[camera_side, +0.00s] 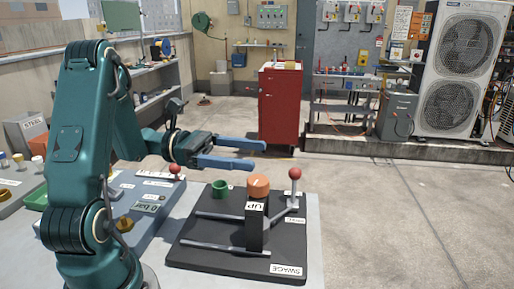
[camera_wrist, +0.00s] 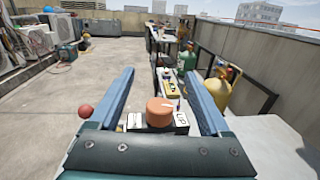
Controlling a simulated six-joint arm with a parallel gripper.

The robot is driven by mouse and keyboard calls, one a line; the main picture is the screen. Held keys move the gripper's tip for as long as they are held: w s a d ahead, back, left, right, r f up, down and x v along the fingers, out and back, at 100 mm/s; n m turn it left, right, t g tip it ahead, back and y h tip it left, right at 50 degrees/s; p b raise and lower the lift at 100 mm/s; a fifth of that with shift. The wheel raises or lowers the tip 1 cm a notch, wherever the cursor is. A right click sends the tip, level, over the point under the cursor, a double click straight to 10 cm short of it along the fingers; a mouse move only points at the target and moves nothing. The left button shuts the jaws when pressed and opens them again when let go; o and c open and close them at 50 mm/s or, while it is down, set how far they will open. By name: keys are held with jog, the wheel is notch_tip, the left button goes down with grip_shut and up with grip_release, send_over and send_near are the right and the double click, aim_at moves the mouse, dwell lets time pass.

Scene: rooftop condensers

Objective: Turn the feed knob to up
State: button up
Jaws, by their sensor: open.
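An orange round knob (camera_side: 258,187) sits on top of a black post on the black swage board (camera_side: 190,262). The post carries a white label reading UP (camera_side: 255,206). I cannot read a pointer mark on the knob. My gripper (camera_side: 260,154) has two blue fingers, spread apart and empty, pointing right above the board and a little higher than the knob. In the wrist view the orange knob (camera_wrist: 159,112) shows low between the open fingers of my gripper (camera_wrist: 159,74), apart from both, with the UP label beside it.
A lever with a red ball (camera_side: 295,174) stands right of the knob. A green cup (camera_side: 219,189) and metal bars are on the board. A grey panel (camera_side: 140,207) with another red ball is at left. A red cabinet (camera_side: 280,105) stands behind. The floor at right is clear.

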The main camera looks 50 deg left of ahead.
aim_at(260, 180)
jog(key=f+m+g+h, duration=0.1)
jog(key=a+f+m+g, duration=0.1)
jog(key=f+g, duration=0.1)
jog(key=f+m+g+h, duration=0.1)
jog(key=f+g, duration=0.1)
jog(key=shift+s+a+f+m+h, duration=0.1)
jog(key=shift+a+f+m+h, duration=0.1)
jog(key=shift+a+m+h, duration=0.15)
jog(key=shift+x, duration=2.4)
grip_shut()
jog(key=shift+n+t+y, duration=1.05)
jog(key=shift+n+t, duration=0.4)
jog(key=shift+t, duration=0.45)
jog(key=shift+a, duration=0.1)
